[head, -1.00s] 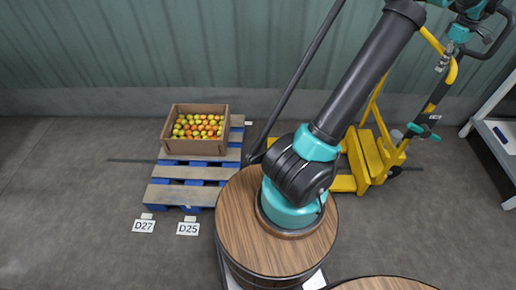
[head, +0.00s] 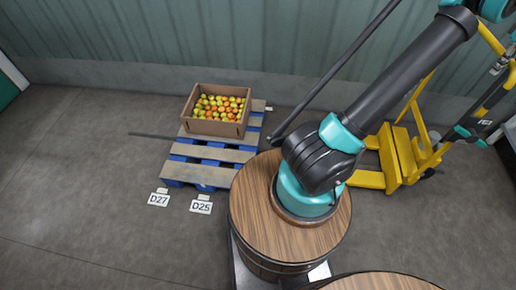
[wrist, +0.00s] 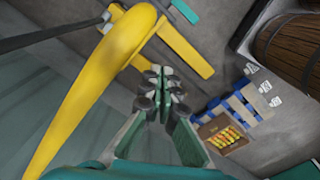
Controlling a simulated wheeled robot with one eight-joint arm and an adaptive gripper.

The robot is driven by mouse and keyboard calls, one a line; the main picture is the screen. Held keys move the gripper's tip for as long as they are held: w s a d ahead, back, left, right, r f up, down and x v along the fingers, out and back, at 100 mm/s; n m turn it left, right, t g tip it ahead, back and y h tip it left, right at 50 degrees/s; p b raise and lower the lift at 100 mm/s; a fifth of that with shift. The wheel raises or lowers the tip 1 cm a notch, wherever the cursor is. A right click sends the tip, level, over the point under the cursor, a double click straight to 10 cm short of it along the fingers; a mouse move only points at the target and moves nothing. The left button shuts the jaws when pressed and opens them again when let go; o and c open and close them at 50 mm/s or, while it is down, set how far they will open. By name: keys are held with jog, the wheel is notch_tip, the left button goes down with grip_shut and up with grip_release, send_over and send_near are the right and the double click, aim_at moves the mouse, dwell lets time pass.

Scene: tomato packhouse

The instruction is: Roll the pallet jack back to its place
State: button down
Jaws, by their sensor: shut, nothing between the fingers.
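The yellow pallet jack (head: 400,155) stands at the right of the head view near the wall, with its forks partly hidden behind my arm. Its upright and handle area reach the upper right edge. In the wrist view its thick yellow bar (wrist: 88,85) curves close past the left side of my gripper (wrist: 165,80). The jack's lower yellow parts (wrist: 186,48) show on the floor beyond. My gripper is shut and empty, beside the bar and not around it. I cannot tell whether it touches the bar.
A blue pallet (head: 180,172) bears a cardboard box (head: 213,127) of tomatoes left of my arm. Floor signs D27 (head: 158,199) and D25 (head: 201,207) lie before it. A corrugated wall (head: 200,40) runs behind. The floor at left is clear.

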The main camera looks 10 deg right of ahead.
jog(key=s+d, duration=0.3)
jog(key=d, duration=0.8)
jog(key=shift+s+d, duration=0.15)
jog(key=shift+s, duration=0.2)
dwell(1.3)
jog(key=shift+d, duration=0.15)
dwell(0.4)
jog(key=shift+s+d, duration=0.1)
jog(key=shift+d, duration=0.1)
jog(key=shift+a, duration=0.15)
jog(key=shift+w+a, duration=0.3)
jog(key=shift+a, duration=0.55)
